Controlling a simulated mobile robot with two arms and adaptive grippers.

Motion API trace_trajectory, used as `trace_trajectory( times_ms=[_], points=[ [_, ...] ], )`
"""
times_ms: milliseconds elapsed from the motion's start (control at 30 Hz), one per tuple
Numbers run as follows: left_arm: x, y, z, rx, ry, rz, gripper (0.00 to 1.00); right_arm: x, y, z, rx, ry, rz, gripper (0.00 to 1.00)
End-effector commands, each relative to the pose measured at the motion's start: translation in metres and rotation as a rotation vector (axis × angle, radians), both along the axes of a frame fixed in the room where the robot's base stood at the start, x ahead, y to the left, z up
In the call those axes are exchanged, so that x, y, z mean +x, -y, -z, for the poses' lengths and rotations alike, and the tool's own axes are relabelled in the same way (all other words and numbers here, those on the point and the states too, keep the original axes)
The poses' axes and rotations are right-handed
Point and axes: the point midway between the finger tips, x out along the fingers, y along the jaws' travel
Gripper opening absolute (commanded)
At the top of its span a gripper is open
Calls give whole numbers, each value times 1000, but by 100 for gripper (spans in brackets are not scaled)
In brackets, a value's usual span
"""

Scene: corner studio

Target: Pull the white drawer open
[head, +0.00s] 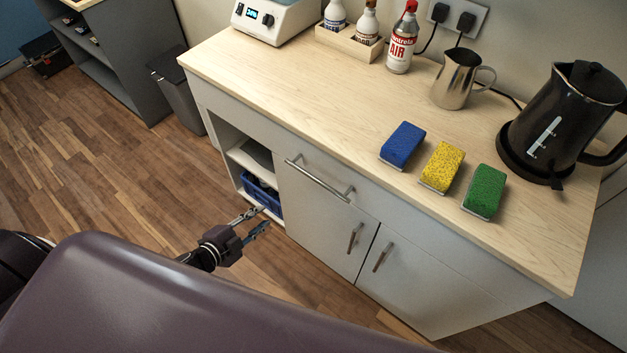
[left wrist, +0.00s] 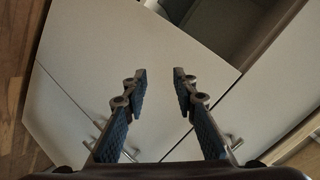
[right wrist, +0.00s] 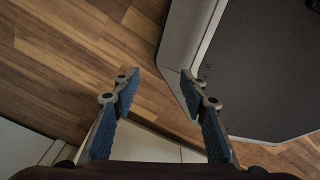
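The white drawer (head: 333,186) is the wide front under the wooden countertop. It looks shut flush. Its metal bar handle (head: 318,180) runs along the front. My left gripper (head: 264,217) is open and empty, to the left of the handle and nearer to me, apart from it. In the left wrist view its fingers (left wrist: 158,74) are spread before pale cabinet fronts, with metal handles low in the picture; which one is the drawer's I cannot tell. My right gripper is outside the head view; in the right wrist view its fingers (right wrist: 160,76) are open and empty.
Two cupboard doors with upright handles (head: 355,238) (head: 383,257) lie below the drawer. An open shelf with a blue crate (head: 262,195) is at its left. Sponges (head: 402,145), a metal jug (head: 461,80) and a black kettle (head: 562,115) stand on top. Wooden floor (head: 110,180) at left is clear.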

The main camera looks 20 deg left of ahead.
Motion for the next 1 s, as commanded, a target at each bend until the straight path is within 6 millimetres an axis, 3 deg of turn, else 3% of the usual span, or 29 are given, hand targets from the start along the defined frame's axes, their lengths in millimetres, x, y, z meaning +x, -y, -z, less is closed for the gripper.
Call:
trace_trajectory(
  times_ms=[33, 100, 200, 300, 500, 800, 1000],
  points=[
    [17, 14, -42, 60, 112, 124, 26, -5, -1, 5, 1, -6, 0, 40],
    [27, 36, -91, 137, 237, 278, 26, -8, -2, 7, 2, -11, 1, 40],
    [27, 65, -140, 225, 367, 453, 26, -7, -2, 10, 2, -9, 0, 40],
    [21, 84, -168, 285, 446, 567, 26, -2, -2, 11, 3, -1, 0, 40],
    [23, 103, -183, 322, 495, 634, 26, 13, -3, 8, 5, 21, 0, 40],
    [58, 134, -175, 320, 493, 630, 26, 12, 0, 2, 1, 19, -2, 40],
    [71, 146, -170, 321, 491, 629, 26, 8, 3, 1, -3, 13, -3, 40]
  ],
)
